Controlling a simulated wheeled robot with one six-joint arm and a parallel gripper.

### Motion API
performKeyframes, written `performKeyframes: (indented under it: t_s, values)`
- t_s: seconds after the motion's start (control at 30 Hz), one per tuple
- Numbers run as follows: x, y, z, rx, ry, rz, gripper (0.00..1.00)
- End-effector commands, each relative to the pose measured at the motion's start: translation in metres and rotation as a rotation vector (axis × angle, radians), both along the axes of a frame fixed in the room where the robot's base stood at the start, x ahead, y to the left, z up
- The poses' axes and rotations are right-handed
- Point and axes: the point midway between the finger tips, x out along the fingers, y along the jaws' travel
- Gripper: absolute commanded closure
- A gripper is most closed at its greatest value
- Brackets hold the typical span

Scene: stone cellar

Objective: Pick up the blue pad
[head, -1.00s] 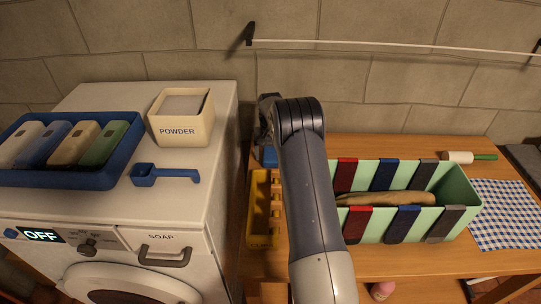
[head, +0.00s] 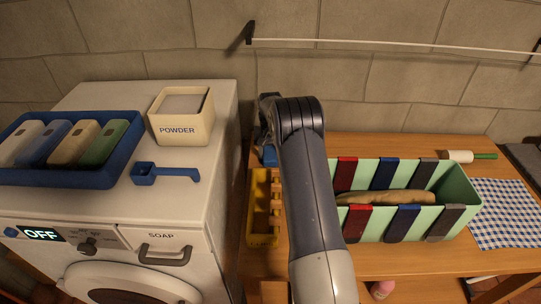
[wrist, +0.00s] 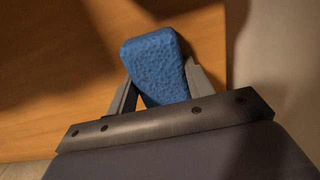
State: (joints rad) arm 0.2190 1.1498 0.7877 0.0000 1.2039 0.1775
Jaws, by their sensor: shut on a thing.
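The blue pad (wrist: 158,60) is a rough-textured, block-like piece, seen large in the wrist view. My gripper (wrist: 158,78) is shut on it, with one finger on each side. The pad's lower end is hidden by the gripper body. In the head view, a small part of the blue pad (head: 269,156) shows at the left end of the wooden table, just left of my arm. Most of my gripper is hidden behind my arm there. I cannot tell whether the pad touches the table.
A yellow crate (head: 261,238) stands close in front of the pad. A pale green box (head: 462,192) with coloured straps is to the right. A washing machine (head: 205,215) at left bears a blue tray (head: 75,180), a powder box (head: 180,130) and a blue scoop (head: 146,172).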

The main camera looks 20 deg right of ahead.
Motion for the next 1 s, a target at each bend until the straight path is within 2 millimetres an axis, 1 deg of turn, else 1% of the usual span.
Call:
performKeyframes:
  t_s: [0.07, 0.17, 0.27, 0.43, 0.6, 0.73, 0.97, 1.0]
  values:
    - [0.0, 0.0, 0.002, 0.0, -0.001, 0.0, 0.76]
    - [0.001, 0.0, 0.012, -0.001, -0.004, 0.0, 0.76]
    - [0.001, 0.0, 0.03, -0.001, -0.005, 0.0, 0.76]
    - [0.001, 0.0, 0.065, -0.001, -0.005, 0.0, 0.76]
    - [0.001, 0.0, 0.091, 0.0, -0.003, 0.0, 0.76]
    - [0.0, 0.0, 0.099, 0.0, -0.001, 0.0, 0.76]
    - [0.0, 0.0, 0.1, 0.0, 0.0, 0.0, 0.76]
    - [0.0, 0.0, 0.1, 0.0, 0.0, 0.0, 0.53]
